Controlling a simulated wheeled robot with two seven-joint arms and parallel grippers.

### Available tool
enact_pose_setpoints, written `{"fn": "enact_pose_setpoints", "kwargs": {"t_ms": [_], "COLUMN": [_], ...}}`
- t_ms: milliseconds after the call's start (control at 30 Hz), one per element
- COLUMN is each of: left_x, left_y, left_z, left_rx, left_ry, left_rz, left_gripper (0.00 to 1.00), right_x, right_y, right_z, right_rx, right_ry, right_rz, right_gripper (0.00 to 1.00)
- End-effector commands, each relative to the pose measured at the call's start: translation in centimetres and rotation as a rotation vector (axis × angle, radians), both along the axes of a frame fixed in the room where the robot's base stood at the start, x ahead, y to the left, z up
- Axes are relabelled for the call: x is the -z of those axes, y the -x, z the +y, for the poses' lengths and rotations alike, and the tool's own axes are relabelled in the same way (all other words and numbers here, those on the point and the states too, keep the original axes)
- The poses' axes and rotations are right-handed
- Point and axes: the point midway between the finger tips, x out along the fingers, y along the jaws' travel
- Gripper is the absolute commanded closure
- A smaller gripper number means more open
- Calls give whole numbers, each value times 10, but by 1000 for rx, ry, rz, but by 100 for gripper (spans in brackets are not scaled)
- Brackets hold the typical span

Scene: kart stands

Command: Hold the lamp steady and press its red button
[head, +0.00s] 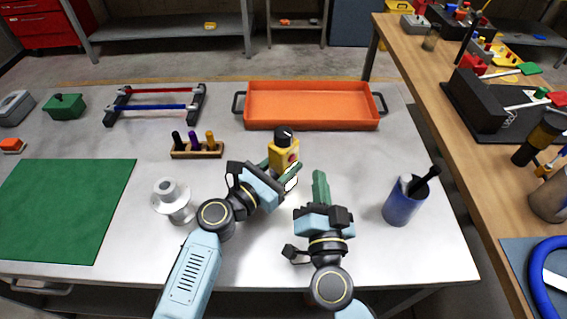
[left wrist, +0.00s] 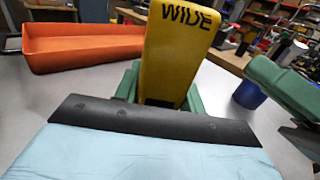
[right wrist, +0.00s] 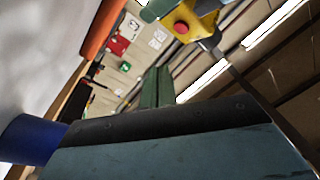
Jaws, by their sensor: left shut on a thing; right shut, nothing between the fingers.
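The yellow lamp (head: 280,143) with a dark knob on top is upright near the middle of the table. Its red button (head: 292,157) faces right, and the button also shows in the right wrist view (right wrist: 181,27). My left gripper (head: 286,172) is shut on the lamp from the front left. In the left wrist view, the lamp (left wrist: 178,50) with the word "WIDE" sits between the green fingers. My right gripper (head: 320,180) is shut and empty, to the right and front of the lamp, apart from the button. Whether the lamp's base touches the table is hidden.
An orange tray (head: 312,125) lies behind the lamp. A blue cup (head: 401,208) with a dark tool stands right of my right gripper. A white spool (head: 173,201), a wooden block with pegs (head: 197,154) and a green mat (head: 60,210) are on the left.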

Motion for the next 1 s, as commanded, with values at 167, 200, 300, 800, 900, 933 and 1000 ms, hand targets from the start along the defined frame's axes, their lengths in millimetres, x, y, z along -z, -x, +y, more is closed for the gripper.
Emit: {"fn": "enact_pose_setpoints", "kwargs": {"t_ms": [167,200,300,800,900,933,1000], "left_x": [1,1,1,0,0,0,1], "left_y": [0,0,0,0,0,0,2], "left_z": [0,0,0,0,0,0,2], "left_rx": [0,0,0,0,0,0,0], "left_ry": [-1,-1,-1,-1,-1,-1,-1], "left_rz": [1,1,1,1,1,1,1], "left_gripper": [94,94,94,35,35,35,35], "right_x": [0,1,0,0,0,0,0], "right_y": [11,12,14,14,14,14,14], "right_z": [-12,-14,-15,-15,-15,-15,-15], "right_rx": [0,0,0,0,0,0,0], "right_ry": [2,2,1,1,1,1,1], "right_rz": [0,1,0,0,0,0,0], "right_gripper": [100,100,100,100,100,100,100]}}
